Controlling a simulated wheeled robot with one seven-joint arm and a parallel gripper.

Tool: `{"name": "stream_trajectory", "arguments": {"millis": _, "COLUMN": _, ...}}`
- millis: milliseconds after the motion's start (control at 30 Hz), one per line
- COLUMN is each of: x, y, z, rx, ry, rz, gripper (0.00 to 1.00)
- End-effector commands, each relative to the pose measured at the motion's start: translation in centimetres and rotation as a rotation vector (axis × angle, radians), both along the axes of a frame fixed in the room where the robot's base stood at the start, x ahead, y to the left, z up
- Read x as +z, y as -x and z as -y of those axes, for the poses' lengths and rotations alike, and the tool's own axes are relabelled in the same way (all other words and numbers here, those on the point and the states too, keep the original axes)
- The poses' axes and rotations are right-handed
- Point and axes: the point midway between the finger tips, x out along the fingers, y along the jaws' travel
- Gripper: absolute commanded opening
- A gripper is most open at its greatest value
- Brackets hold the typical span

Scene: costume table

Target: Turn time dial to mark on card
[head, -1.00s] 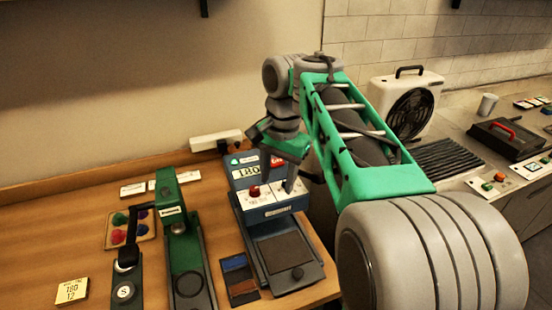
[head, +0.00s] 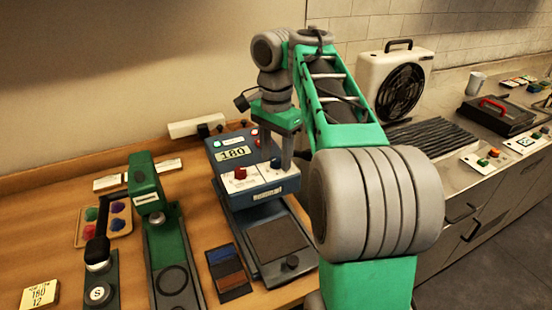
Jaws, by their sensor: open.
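The card (head: 39,294) lies at the table's front left and reads 180 and 12; its top line is too small to read. The blue-grey press (head: 262,194) has a display showing 180 and a white panel with a red dial (head: 240,174) on the left and a dark blue dial (head: 276,162) on the right. I cannot read the panel labels or dial pointers, so which one is the time dial is unclear. My gripper (head: 273,160) is open and points down over the panel's right part, by the dark blue dial. Contact with it cannot be made out.
A green press (head: 147,180) and a black-handled press (head: 97,260) stand to the left, with a tray (head: 82,240) of coloured pieces behind. A swatch board (head: 228,272) lies beside the blue-grey press. A fan (head: 398,85) stands on the right counter.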

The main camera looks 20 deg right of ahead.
Motion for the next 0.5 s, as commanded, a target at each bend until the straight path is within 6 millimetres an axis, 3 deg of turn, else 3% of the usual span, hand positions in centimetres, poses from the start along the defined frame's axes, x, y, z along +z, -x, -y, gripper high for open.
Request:
{"name": "stream_trajectory", "arguments": {"millis": 67, "x": 0.07, "y": 0.0, "z": -0.01, "rx": 0.0, "ry": 0.0, "rz": 0.0, "gripper": 0.48}}
{"name": "stream_trajectory", "arguments": {"millis": 500, "x": 0.05, "y": 0.0, "z": -0.02, "rx": 0.0, "ry": 0.0, "rz": 0.0, "gripper": 0.12}}
